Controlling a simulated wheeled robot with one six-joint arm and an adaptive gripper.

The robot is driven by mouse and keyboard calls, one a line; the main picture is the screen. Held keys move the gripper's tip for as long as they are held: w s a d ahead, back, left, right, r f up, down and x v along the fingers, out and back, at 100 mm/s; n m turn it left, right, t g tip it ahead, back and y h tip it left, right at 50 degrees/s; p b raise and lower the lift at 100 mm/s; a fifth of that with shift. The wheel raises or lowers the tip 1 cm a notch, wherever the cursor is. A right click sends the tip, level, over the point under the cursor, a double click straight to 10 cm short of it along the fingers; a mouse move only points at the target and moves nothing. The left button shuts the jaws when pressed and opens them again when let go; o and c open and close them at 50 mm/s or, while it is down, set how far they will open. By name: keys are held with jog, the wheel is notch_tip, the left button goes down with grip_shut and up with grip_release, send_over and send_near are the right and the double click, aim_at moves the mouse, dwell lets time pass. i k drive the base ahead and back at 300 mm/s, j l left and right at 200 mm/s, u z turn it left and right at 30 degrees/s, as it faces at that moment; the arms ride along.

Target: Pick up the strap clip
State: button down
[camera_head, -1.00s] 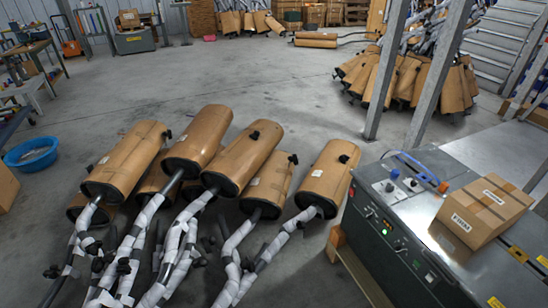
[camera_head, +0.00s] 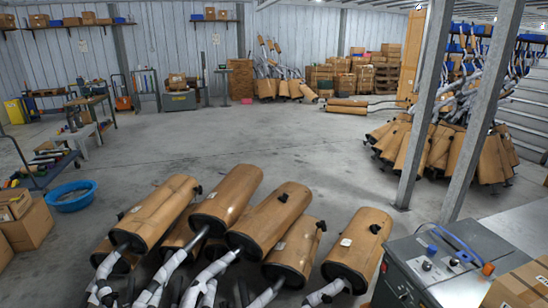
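I cannot make out a strap clip for certain in this view. On top of the grey machine (camera_head: 398,280) at the lower right lie small blue and dark items and a curved blue piece (camera_head: 454,240) with an orange end. They are too small to name surely. Several mufflers wrapped in brown cardboard (camera_head: 278,220) stand in the foreground, their pipes wrapped in white. My gripper is not in view.
A blue basin (camera_head: 70,196) and cartons are at left. The middle floor (camera_head: 250,140) is clear.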

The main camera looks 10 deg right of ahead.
aim_at(488, 269)
jog(key=z, duration=1.35)
